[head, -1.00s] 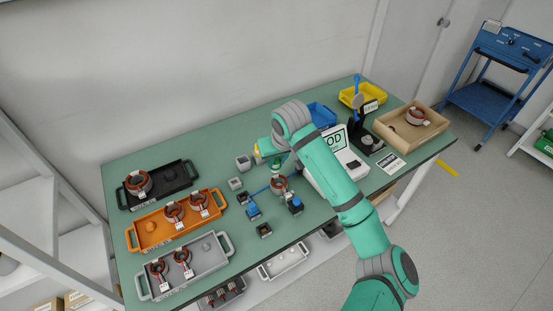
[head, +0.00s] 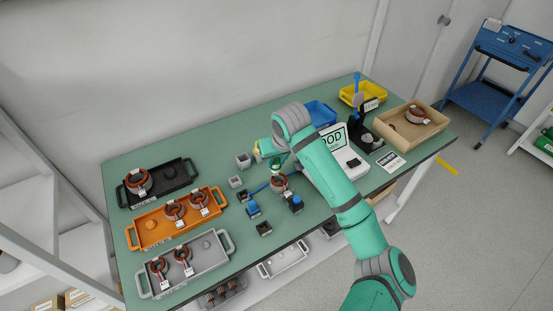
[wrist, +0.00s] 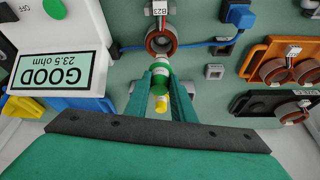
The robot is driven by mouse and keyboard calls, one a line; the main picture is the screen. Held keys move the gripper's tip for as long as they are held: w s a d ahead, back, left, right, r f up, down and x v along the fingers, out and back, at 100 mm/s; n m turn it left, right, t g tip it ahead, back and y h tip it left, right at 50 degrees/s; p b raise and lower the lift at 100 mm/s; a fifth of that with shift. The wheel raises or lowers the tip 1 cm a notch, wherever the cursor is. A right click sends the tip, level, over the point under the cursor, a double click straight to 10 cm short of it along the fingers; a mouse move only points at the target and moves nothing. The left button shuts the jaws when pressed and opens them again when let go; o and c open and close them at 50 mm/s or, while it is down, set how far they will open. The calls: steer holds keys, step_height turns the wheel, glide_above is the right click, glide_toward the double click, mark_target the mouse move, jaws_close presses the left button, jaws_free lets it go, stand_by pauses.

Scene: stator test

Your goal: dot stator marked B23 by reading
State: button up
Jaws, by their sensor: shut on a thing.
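The stator marked B23 (wrist: 161,40), a copper-wound ring with a white label, sits on the green table in front of my fingers in the wrist view. It also shows near mid-table in the head view (head: 279,183). My gripper (wrist: 160,75) is shut on a green and white dot marker with a yellow end (wrist: 160,80). The marker's far end is close to the stator's near rim; I cannot tell whether they touch. In the head view my gripper (head: 274,155) is just above and behind the stator. The meter screen (wrist: 60,72) reads GOOD, 23.5 ohm.
Grey (head: 208,269), orange (head: 150,243) and black (head: 164,185) trays with stators stand at left. A wooden box (head: 432,131) with a stator, a yellow bin (head: 375,90) and a blue bin (head: 325,112) stand at right. Blue clips and small blocks surround the stator.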

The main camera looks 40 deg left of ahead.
steer(key=shift+f, duration=0.15)
steer(key=shift+r, duration=3)
